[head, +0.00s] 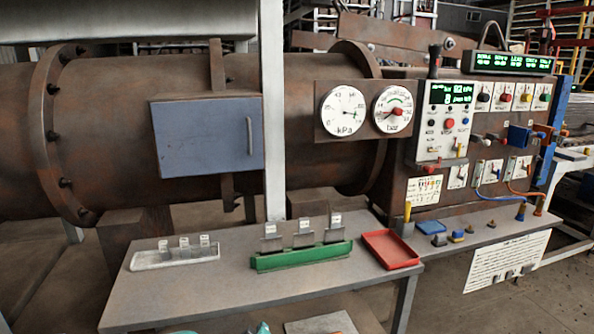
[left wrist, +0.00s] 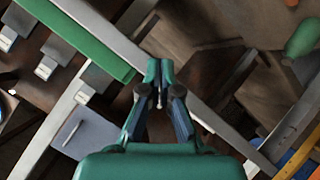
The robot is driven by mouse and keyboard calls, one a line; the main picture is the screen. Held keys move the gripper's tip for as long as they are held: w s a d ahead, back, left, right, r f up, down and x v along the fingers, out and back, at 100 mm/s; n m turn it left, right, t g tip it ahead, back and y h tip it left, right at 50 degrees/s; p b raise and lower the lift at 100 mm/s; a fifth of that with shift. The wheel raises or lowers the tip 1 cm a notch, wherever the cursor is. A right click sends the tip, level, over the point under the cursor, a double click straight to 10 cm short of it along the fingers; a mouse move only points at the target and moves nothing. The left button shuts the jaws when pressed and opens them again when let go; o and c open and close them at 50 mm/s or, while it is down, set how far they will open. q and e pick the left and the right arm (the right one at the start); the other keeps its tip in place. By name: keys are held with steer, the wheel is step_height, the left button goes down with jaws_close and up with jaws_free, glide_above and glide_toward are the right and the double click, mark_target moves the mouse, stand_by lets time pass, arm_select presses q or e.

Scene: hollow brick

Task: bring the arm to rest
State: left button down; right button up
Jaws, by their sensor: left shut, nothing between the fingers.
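My left gripper (left wrist: 160,75) shows in the left wrist view with its two fingertips together and nothing between them. It points over the bench area and appears clear of the things behind it. In the head view only small teal parts of mine show at the bottom edge, so the gripper's pose cannot be read there. My right gripper is in neither view.
A grey bench carries a green rack (head: 301,257) with several tagged plates, a pale tray (head: 175,258) and a red tray (head: 391,249). Behind are a rusty pipe (head: 110,130), a blue-grey door (head: 205,135), two gauges and a control panel (head: 443,120).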

arm_select(q)
steer(key=s+a+f+m+g+h, duration=0.1)
steer(key=s+a+f+m+g, duration=0.2)
steer(key=s+f, duration=0.7)
steer(key=s+f+m+g+h, duration=0.1)
steer(key=s+f+g, duration=0.1)
steer(key=s, duration=0.7)
steer(key=s+f+m+g+h, duration=0.1)
steer(key=s+f+g, duration=0.2)
steer(key=s, duration=0.7)
steer(key=s+f+m+g+h, duration=0.1)
steer(key=s+f+m+g, duration=0.1)
steer(key=s, duration=0.8)
steer(key=shift+f+g, duration=0.15)
steer(key=shift+g, duration=0.65)
steer(key=shift+a, duration=0.1)
